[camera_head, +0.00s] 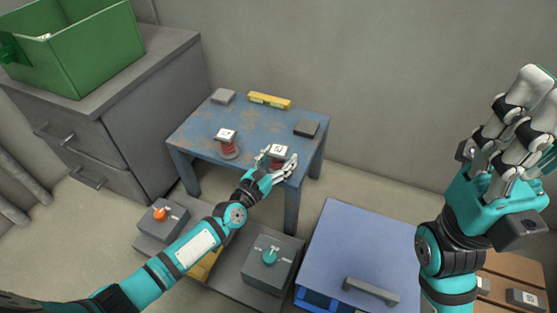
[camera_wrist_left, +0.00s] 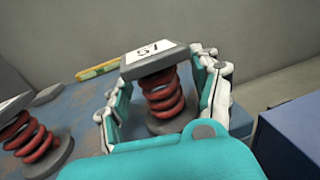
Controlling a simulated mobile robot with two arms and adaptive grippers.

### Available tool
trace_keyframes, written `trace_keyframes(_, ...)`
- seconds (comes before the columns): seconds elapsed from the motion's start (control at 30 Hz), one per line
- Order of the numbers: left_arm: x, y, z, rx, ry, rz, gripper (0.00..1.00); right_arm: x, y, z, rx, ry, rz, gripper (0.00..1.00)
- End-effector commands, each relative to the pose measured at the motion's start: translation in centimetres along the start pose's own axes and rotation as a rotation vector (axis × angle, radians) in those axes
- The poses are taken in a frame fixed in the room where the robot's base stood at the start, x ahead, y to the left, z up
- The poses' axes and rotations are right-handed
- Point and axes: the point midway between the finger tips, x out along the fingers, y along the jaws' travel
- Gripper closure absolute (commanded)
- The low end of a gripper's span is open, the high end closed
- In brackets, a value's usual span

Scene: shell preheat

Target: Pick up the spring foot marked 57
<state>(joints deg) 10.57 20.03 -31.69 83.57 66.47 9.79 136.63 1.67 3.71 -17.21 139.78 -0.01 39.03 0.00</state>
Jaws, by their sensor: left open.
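The spring foot marked 57 (camera_wrist_left: 163,93) has a grey top plate with a white label, a red coil and a round grey base. It stands upright near the front right of the blue table (camera_head: 205,117), and it also shows in the head view (camera_head: 279,151). My left gripper (camera_wrist_left: 160,88) is open, with its fingers on either side of the coil, below the top plate. In the head view my left gripper (camera_head: 277,162) partly hides the foot. My right gripper (camera_head: 528,95) is raised at the right, away from the table; its opening is unclear.
A second spring foot (camera_head: 226,138) stands left of the first on the table. A yellow level-like bar (camera_head: 268,100), a grey block (camera_head: 223,96) and a dark block (camera_head: 306,128) lie farther back. A blue cabinet (camera_head: 350,245) stands at the front right.

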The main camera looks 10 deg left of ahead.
Motion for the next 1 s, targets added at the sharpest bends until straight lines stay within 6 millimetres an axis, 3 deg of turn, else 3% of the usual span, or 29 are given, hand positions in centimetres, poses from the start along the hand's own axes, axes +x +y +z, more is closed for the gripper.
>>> trace_keyframes(0.07,-0.02,0.00,0.01,0.000,0.000,0.000,0.43,0.00,0.00,0.00,0.000,0.000,0.000,0.60)
trace_keyframes(0.5,-0.05,0.00,0.00,0.000,0.000,0.000,1.00,-0.11,0.00,0.17,0.000,-0.003,0.000,0.60)
trace_keyframes(1.0,-0.01,0.02,0.40,0.000,-0.003,0.001,1.00,0.06,0.03,0.15,0.000,-0.003,0.001,0.60)
